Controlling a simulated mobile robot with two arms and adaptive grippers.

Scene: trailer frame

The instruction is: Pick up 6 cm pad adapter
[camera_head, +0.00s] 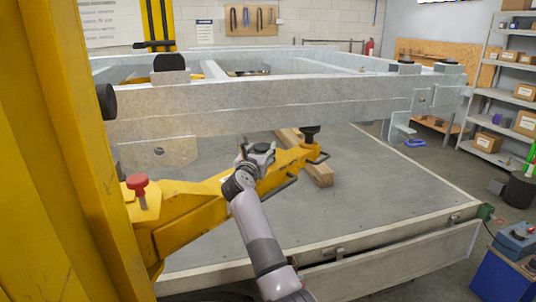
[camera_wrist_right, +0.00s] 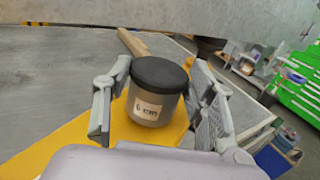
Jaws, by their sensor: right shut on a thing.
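The 6 cm pad adapter (camera_wrist_right: 158,90) is a grey cylinder with a black top and a white label reading "6 cm". In the wrist view it stands upright between the two fingers of my right gripper (camera_wrist_right: 155,108), which is shut on it. In the head view my right gripper (camera_head: 256,154) is over the yellow lift arm (camera_head: 190,210), and the adapter is small and mostly hidden there. I cannot tell whether the adapter's base touches the yellow arm. My left gripper is not in view.
The grey trailer frame (camera_head: 250,107) spans above and behind the gripper. A yellow post (camera_head: 70,150) stands close at the left. A black pad (camera_head: 310,132) sits at the lift arm's far end, near a wooden beam (camera_head: 318,173). The grey platform (camera_head: 375,195) is clear at right.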

